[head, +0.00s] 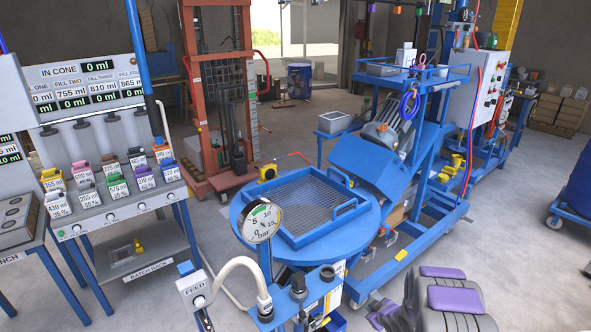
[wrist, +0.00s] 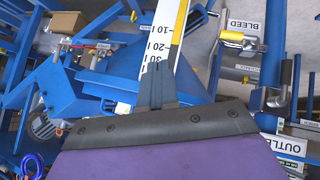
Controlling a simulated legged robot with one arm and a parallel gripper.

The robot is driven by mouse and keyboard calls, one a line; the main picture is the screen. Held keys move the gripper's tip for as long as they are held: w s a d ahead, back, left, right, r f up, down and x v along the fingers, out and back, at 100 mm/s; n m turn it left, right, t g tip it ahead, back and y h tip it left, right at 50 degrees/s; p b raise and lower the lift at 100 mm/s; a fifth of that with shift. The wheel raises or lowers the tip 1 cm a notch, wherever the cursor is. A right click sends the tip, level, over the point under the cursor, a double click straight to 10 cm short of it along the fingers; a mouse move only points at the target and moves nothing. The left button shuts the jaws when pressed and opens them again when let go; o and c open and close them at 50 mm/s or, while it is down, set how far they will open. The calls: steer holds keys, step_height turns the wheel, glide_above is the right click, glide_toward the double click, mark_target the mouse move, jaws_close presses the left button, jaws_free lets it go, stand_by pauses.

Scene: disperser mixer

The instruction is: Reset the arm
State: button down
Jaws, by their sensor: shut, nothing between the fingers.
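My gripper (wrist: 158,72) shows in the wrist view with its grey fingers together and nothing between them. Its tips overlap the lower part of a white and yellow scale (wrist: 168,38) marked 10, 20 and 30; I cannot tell whether they touch it. My purple and grey arm (head: 450,297) is at the lower right of the head view, in front of the blue machine. The fingers cannot be made out in the head view.
A blue round tank with a mesh top (head: 305,205) and a pressure gauge (head: 261,220) stand left of my arm. A blue mixer frame (head: 425,165) rises behind. BLEED (wrist: 249,39) and OUTLET (wrist: 289,145) labels flank the gripper at right. Grey floor (head: 540,240) is open at right.

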steer(key=s+d+r+m+g+h, duration=0.25)
steer(key=s+r, duration=0.25)
steer(key=r, duration=0.6)
steer(key=s+d+r+m+g+h, duration=0.1)
steer(key=s+r+m+g+h, duration=0.15)
steer(key=s+r, duration=0.6)
steer(key=s+a+r+m+g+y, duration=0.1)
steer(key=s+a+r, duration=0.4)
steer(key=s, duration=0.7)
steer(key=s+a+r+m+g+y, duration=0.1)
steer(key=s+a+r+g, duration=0.2)
steer(key=s+a+r, duration=0.3)
steer(key=s+a+r+m+g+y, duration=0.1)
steer(key=s+a+r, duration=0.5)
steer(key=s, duration=1.1)
steer(key=shift+s+r+g, duration=0.3)
steer(key=shift+r+g, duration=0.1)
steer(key=shift+r, duration=0.1)
steer(key=shift+a, duration=0.35)
steer(key=shift+d, duration=0.25)
